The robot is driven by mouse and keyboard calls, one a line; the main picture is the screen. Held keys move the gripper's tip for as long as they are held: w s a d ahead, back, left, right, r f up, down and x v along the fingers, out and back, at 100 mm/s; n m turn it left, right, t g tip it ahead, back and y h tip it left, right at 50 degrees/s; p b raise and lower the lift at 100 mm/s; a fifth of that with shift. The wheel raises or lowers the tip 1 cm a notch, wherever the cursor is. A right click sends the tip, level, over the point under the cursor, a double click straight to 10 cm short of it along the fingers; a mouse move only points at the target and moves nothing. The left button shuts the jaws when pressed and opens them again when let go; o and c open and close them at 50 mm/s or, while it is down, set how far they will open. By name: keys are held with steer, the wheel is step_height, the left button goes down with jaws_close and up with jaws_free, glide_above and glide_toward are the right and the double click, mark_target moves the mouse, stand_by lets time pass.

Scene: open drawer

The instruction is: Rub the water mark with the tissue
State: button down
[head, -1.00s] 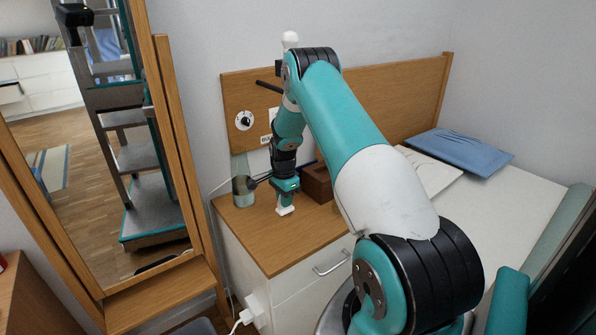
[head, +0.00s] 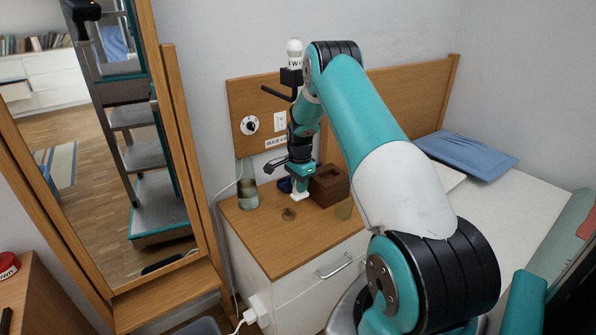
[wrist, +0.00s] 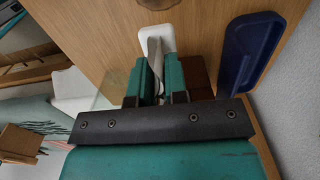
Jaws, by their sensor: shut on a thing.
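The water mark (head: 288,213) is a small dark brownish patch on the wooden top of the bedside cabinet. Its edge also shows at the top of the wrist view (wrist: 159,4). My gripper (head: 300,187) points down just behind and to the right of the mark. It is shut on a white tissue (head: 299,195). In the wrist view the tissue (wrist: 155,40) sticks out between the green fingers, a little apart from the mark. I cannot tell whether the tissue touches the wood.
A brown box (head: 328,187) stands right of my gripper, with a small yellowish glass (head: 344,208) before it. A dark blue tray (wrist: 248,50) lies beside the gripper. A glass bottle (head: 247,190) stands at the left. The cabinet's front top (head: 283,248) is clear.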

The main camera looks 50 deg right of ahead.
steer(key=shift+r+p, duration=0.75)
steer(key=shift+r, duration=0.55)
